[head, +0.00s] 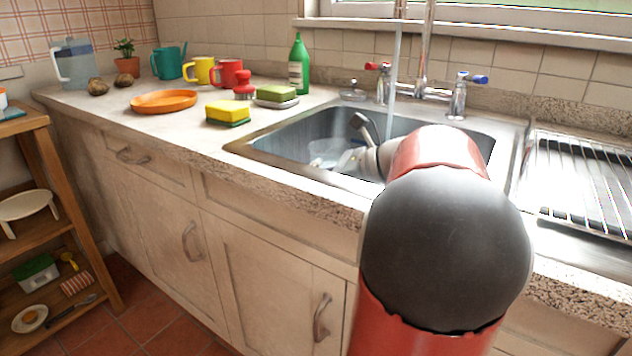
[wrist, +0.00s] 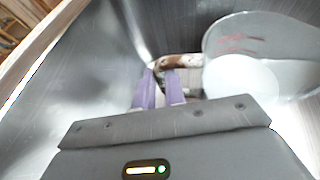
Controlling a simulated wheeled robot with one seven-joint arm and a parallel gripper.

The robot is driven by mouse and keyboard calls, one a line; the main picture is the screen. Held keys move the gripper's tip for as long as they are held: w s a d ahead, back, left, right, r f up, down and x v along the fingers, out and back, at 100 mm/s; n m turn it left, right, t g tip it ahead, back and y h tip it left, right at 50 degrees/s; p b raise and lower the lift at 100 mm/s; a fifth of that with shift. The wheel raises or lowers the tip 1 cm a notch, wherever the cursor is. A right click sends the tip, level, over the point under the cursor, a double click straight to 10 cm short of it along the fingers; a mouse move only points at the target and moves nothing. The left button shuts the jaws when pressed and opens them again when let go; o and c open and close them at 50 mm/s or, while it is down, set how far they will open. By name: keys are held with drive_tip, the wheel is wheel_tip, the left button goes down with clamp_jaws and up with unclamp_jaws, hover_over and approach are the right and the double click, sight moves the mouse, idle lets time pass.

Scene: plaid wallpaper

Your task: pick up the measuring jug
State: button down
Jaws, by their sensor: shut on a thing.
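The measuring jug is clear with red markings on its side. In the wrist view the jug (wrist: 262,42) is at the right, tilted, with its handle (wrist: 184,61) reaching left to my fingers. My gripper (wrist: 160,82), with purple finger pads, is shut on this handle. In the head view part of the jug (head: 324,150) shows low in the left part of the sink (head: 262,143). My arm and the sink's front edge hide the rest of it and most of my gripper.
Water runs from the tap (head: 422,75) into the sink, beside my arm. A green bottle (head: 299,65), sponges (head: 228,110), an orange plate (head: 164,101), mugs (head: 226,73) and a blue-tinted pitcher (head: 76,65) stand left. A drying rack (head: 585,180) is right.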

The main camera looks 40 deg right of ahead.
wheel_tip(320, 180, up, 19)
drive_tip(key=shift+p, duration=0.4)
idle(0.7)
drive_tip(key=shift+r, duration=0.15)
idle(0.6)
